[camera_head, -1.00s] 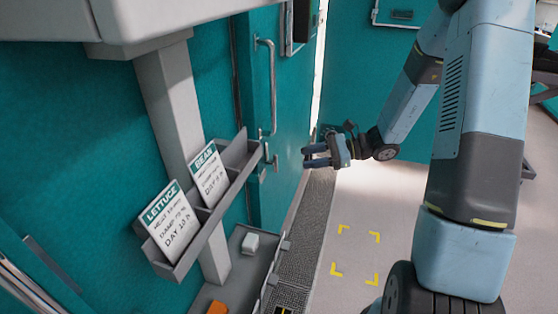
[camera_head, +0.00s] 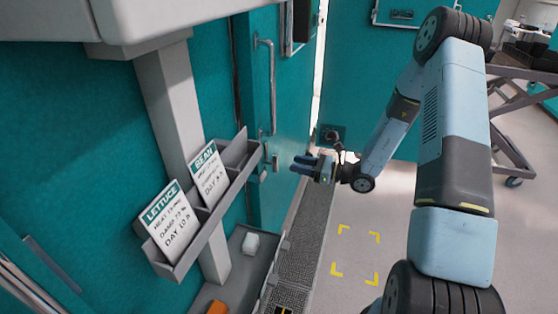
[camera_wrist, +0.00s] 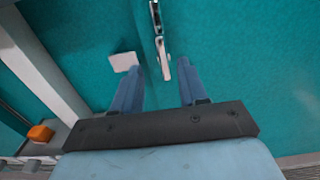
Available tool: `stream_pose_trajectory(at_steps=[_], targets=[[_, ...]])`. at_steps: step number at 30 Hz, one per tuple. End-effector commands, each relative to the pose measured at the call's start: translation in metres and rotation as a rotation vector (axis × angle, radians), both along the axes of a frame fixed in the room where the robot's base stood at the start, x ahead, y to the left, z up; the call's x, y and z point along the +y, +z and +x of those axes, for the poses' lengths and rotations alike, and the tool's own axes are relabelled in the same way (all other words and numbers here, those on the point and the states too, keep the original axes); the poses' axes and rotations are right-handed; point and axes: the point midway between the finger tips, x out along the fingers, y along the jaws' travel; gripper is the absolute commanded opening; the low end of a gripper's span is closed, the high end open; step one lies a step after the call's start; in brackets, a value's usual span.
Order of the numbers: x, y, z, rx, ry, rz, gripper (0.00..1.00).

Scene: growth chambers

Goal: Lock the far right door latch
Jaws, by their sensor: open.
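The teal door (camera_head: 292,100) on the left wall carries a long vertical grey bar handle (camera_head: 272,88). Below the handle is a small grey latch (camera_head: 276,161). In the wrist view the latch (camera_wrist: 163,60) appears as a pale lever between and beyond my fingertips, below the handle's end. My gripper (camera_head: 300,163) is open and empty, just right of the latch in the head view, its blue fingers pointing at the door. In the wrist view the two fingers (camera_wrist: 160,72) flank the latch with a visible gap. I cannot tell whether they touch it.
A grey card rack (camera_head: 205,222) with lettuce and bean cards projects from the post left of the latch. Below it a grey tray (camera_head: 232,275) holds a white block (camera_head: 250,244) and an orange block (camera_head: 217,307). Floor with yellow corner marks (camera_head: 345,268) is clear.

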Motion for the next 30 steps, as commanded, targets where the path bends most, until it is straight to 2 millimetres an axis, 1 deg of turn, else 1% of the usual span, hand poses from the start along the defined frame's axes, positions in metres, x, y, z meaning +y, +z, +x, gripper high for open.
stream_pose_trajectory(at_steps=[1,9,15,21,29,30], targets=[[0.010,0.000,0.003,0.000,0.003,0.000,0.43],[0.053,0.000,0.018,0.000,0.003,-0.001,0.43],[0.075,0.000,0.027,-0.001,0.001,0.000,0.43],[0.084,0.000,0.030,0.000,0.001,-0.001,0.43],[0.084,0.000,0.030,0.000,0.001,-0.001,0.43],[0.084,0.000,0.030,0.000,0.001,-0.001,0.39]])
